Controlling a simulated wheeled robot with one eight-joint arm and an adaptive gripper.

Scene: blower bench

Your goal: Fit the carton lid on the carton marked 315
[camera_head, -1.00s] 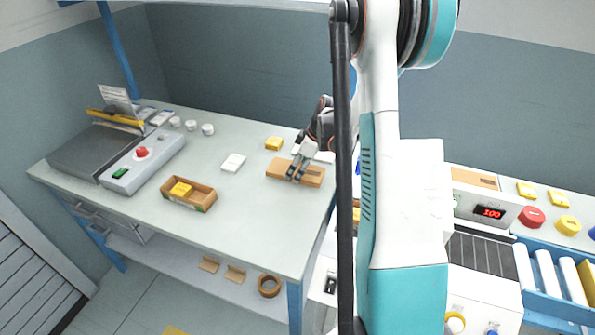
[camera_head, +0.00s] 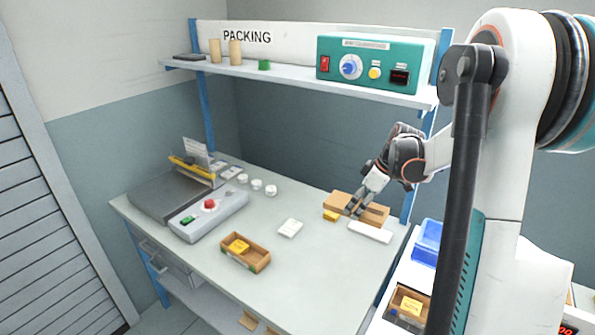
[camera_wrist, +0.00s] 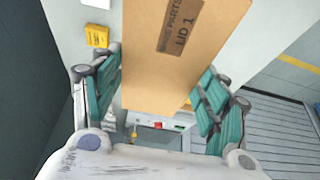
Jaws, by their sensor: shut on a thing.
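The carton lid (camera_head: 372,212) is a flat brown cardboard piece, held above the bench's far right part. In the wrist view the lid (camera_wrist: 180,60) shows a dark label reading "LID 1". My gripper (camera_head: 354,206) is shut on it, with a green finger pad on each side in the wrist view. An open brown carton (camera_head: 259,265) with a yellow block (camera_head: 238,246) inside stands on the front middle of the bench. Another open carton (camera_head: 398,319) with a yellow block inside is at the lower right. I cannot read the number 315 on either.
A white block (camera_head: 370,231) and a yellow block (camera_head: 330,215) lie near the lid. A white pad (camera_head: 290,228) lies mid-bench. A grey sealer (camera_head: 208,215) and white round pieces (camera_head: 257,184) stand left. A shelf (camera_head: 290,78) overhangs the back. The front right bench is clear.

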